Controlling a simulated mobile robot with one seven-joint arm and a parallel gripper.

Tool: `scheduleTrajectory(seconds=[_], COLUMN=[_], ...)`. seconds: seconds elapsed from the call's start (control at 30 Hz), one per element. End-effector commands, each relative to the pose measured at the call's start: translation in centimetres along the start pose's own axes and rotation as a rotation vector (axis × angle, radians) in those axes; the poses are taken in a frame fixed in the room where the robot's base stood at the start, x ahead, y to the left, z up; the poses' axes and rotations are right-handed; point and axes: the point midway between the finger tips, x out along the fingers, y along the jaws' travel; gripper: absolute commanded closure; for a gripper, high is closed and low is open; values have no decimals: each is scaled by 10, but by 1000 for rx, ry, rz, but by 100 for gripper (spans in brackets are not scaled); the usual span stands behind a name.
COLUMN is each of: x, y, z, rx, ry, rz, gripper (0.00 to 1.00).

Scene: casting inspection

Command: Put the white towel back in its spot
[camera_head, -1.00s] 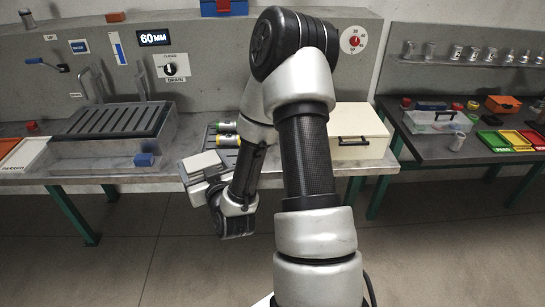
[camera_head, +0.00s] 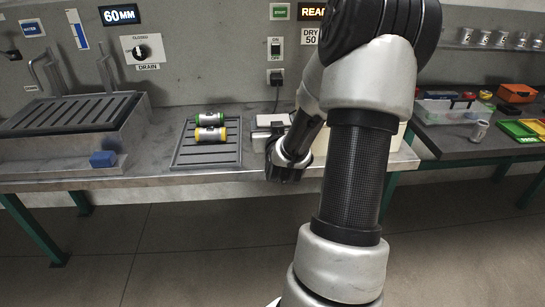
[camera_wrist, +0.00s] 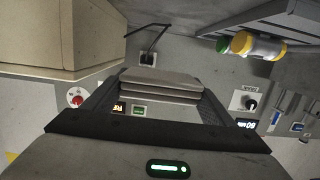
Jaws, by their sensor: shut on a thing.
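The white towel (camera_wrist: 160,85) is folded into a flat, layered pad and sits between the two fingers of my gripper (camera_wrist: 160,98) in the wrist view. My gripper is shut on it. I cannot tell whether the towel touches the bench.
A ribbed tray (camera_head: 178,156) holds a green-ended can (camera_head: 209,119) and a yellow-ended can (camera_head: 210,134). A beige box (camera_wrist: 60,35) stands beside the gripper, mostly hidden by my arm in the head view. A blue block (camera_head: 103,159) lies on the sink's front edge.

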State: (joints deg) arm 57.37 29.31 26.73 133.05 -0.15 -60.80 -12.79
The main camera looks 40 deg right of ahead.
Motion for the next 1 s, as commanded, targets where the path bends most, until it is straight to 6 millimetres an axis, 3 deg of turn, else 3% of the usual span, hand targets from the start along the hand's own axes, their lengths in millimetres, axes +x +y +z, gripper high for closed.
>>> scheduleTrajectory(seconds=[0.17,0.47,0.67,0.87,1.0], x=[0,8,10,14,14], y=[0,-1,0,-1,-1], z=[2,52,66,95,94], rx=[0,3,1,0,0], ry=[0,-3,0,0,3], rz=[-1,-1,-1,-1,-1], gripper=[45,45,45,45,45])
